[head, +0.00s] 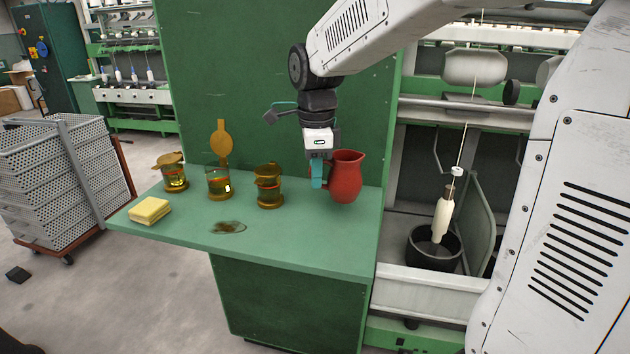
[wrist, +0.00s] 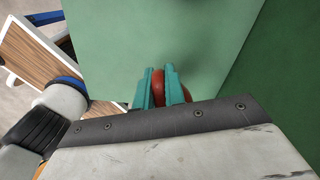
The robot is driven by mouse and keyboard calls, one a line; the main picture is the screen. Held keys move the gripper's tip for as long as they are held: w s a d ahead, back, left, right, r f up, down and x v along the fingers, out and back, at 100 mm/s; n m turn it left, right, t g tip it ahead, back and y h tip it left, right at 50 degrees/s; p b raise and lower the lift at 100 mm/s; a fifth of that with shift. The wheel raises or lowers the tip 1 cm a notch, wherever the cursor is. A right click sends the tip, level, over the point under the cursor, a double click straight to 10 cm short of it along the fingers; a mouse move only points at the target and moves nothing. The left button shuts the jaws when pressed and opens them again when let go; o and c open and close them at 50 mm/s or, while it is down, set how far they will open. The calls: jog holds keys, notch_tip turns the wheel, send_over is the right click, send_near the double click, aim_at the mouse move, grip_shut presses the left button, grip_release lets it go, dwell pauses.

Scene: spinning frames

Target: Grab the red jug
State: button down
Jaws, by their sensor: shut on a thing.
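The red jug (head: 346,178) is upright at the right end of the green shelf (head: 290,249), close to the back panel. I cannot tell whether its base touches the shelf. My gripper (head: 318,176) points down at the jug's left side, where the handle is. Its teal fingers are shut on the jug, seemingly at the handle. In the wrist view the teal fingers (wrist: 162,92) are close together, with red parts of the jug (wrist: 176,82) showing between and beside them. Most of the jug is hidden there by the gripper body.
Amber lidded glass jars (head: 268,188) stand left of the jug. A yellow sponge (head: 150,210) and a dark spill (head: 228,227) lie nearer the shelf's front. The spinning machine with a black pot (head: 434,262) is on the right. A grey crate cart (head: 58,185) stands left.

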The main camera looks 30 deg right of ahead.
jog(key=s+r, duration=0.1)
jog(key=s, duration=1.4)
jog(key=shift+s+a+r, duration=0.15)
jog(key=shift+s+a, duration=0.2)
jog(key=shift+a, duration=0.05)
